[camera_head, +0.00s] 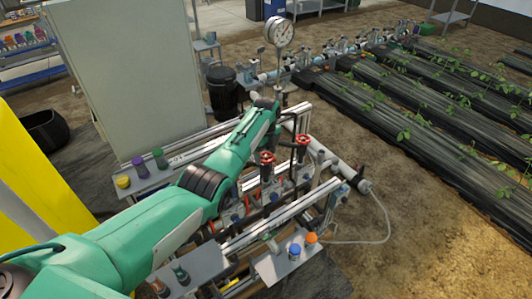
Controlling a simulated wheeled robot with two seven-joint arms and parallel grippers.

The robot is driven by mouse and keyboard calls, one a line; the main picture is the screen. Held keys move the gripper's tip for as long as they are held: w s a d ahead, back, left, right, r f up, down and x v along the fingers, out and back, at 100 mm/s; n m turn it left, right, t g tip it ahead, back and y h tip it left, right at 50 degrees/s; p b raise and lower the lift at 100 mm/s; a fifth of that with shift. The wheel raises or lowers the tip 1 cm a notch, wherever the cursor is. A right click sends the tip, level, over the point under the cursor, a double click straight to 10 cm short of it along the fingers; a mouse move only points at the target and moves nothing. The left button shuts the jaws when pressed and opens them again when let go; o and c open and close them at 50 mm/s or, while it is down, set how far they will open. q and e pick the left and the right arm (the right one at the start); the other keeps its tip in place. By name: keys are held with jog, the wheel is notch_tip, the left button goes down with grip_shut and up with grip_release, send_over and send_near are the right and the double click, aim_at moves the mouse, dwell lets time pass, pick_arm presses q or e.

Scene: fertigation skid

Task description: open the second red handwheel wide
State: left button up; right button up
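Two red handwheels sit on the valves of the pipe skid: a nearer red handwheel (267,158) and a farther red handwheel (303,140) to its right. The picture does not show which is counted second, or how far either is turned. My teal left arm reaches in from the lower left across the skid. Its far end is just behind and left of the handwheels. My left gripper (284,122) is small and dark against the pipes there. Its fingers cannot be made out, and contact with a wheel cannot be told. My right gripper is out of view.
A round pressure gauge (279,32) stands on a post behind the skid. A tall grey cabinet (130,70) stands left. Small colored cups sit on side shelves, including an orange-topped one (311,239). Pale rails and pipes surround the valves. Bare soil lies right.

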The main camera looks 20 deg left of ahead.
pick_arm(q)
jog(key=c, duration=0.6)
jog(key=shift+c, duration=0.2)
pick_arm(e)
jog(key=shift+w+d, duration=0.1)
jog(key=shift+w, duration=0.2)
